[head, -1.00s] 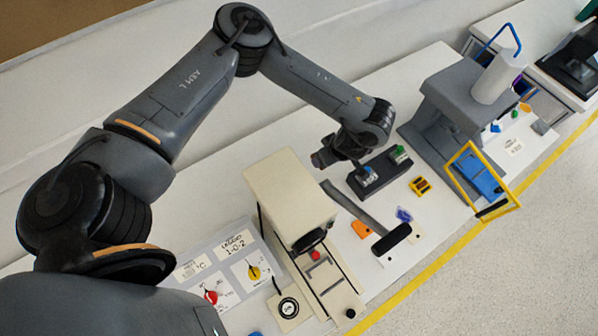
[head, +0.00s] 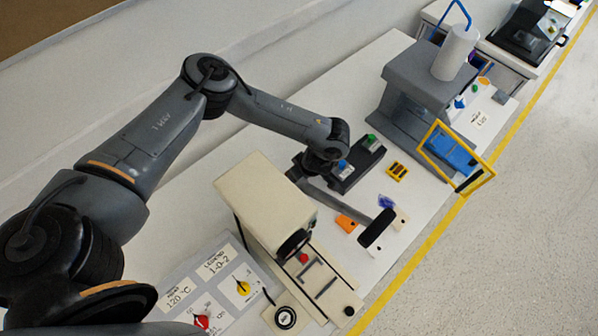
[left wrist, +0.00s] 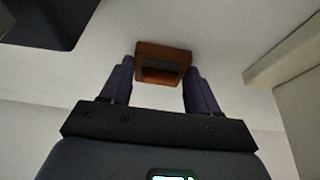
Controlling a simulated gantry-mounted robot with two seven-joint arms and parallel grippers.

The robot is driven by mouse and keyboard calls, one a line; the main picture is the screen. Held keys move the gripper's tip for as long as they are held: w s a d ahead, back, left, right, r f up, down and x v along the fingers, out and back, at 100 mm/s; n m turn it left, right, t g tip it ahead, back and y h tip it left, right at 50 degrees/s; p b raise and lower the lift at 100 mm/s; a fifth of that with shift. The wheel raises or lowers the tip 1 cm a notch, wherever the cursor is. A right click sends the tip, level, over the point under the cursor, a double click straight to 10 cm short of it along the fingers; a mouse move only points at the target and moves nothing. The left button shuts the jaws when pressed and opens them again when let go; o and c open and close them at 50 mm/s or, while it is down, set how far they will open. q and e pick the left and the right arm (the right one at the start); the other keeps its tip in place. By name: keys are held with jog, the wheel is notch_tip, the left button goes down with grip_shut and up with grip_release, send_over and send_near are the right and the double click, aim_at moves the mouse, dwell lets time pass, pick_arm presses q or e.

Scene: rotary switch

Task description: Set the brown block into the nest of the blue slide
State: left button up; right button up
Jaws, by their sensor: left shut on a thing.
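The brown block (left wrist: 162,64) is held between the two purple fingers of my left gripper (left wrist: 160,82) in the left wrist view. It has a dark recess facing the camera. In the head view my left gripper (head: 296,171) is low beside the beige machine, left of the black button box; the block cannot be made out there. The blue slide (head: 450,153) lies in front of the grey press at the upper right, well away from the gripper. A tilted yellow frame stands around its front, and its nest is not clear. My right gripper is out of view.
The beige machine (head: 262,195) with a black-handled lever (head: 377,228) stands near my left gripper. The black button box (head: 357,163) is close to its right. The grey press (head: 425,85) and yellow frame (head: 487,181) flank the slide. White table is bare behind the machine.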

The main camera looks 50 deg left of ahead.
pick_arm(q)
jog(key=o, duration=1.1)
jog(key=shift+c, duration=0.2)
jog(key=shift+r, duration=0.2)
jog(key=shift+d+r, duration=0.15)
jog(key=shift+r, duration=0.1)
jog(key=p+v, duration=0.2)
jog(key=v, duration=0.7)
jog(key=shift+w+r+p, duration=0.15)
jog(key=shift+r+p, duration=0.15)
jog(key=shift+p, duration=0.1)
jog(key=shift+o, duration=0.5)
jog(key=shift+v, duration=0.85)
